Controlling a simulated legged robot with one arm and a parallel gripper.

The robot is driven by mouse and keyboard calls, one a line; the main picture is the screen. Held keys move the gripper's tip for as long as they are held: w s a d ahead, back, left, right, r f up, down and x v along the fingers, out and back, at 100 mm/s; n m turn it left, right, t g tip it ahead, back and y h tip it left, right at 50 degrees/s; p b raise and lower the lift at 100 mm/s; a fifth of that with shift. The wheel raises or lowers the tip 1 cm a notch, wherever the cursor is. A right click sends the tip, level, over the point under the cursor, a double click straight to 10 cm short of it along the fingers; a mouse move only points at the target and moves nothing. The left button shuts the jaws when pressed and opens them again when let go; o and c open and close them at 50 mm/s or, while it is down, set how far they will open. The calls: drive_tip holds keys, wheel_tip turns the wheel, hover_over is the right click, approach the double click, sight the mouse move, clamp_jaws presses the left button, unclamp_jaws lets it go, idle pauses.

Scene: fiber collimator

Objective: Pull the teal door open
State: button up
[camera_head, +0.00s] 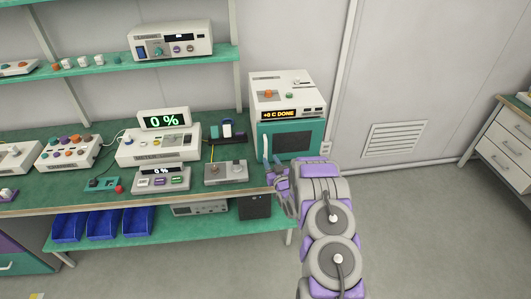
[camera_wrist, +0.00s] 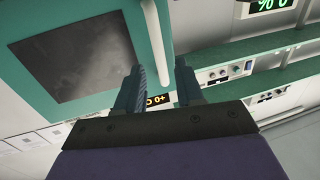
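The teal door (camera_head: 310,128) is on the front of a white-topped device (camera_head: 283,92) at the right end of the bench. It looks shut. It has a dark window and a pale upright handle (camera_head: 265,146) on its left side. In the wrist view, which is turned over, the door (camera_wrist: 185,25) fills the upper left and the handle (camera_wrist: 152,40) runs down toward my gripper (camera_wrist: 159,72). The fingers are apart, with the handle's end between them in the picture. Contact cannot be told. In the head view my gripper (camera_head: 277,168) is just below the handle, partly hidden by my arm.
The device's display (camera_head: 281,114) reads "+0 C DONE". A small grey box (camera_head: 226,173) and meters (camera_head: 158,146) stand on the green bench to the left. Blue bins (camera_head: 103,224) sit on the lower shelf. The floor (camera_head: 420,230) to the right is clear up to a drawer cabinet (camera_head: 508,140).

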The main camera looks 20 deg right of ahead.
sight(266, 151)
drive_tip(key=shift+w+d+b, duration=0.2)
drive_tip(key=shift+w, duration=1.65)
drive_tip(key=shift+w+d+b, duration=0.2)
drive_tip(key=shift+w, duration=1.6)
clamp_jaws()
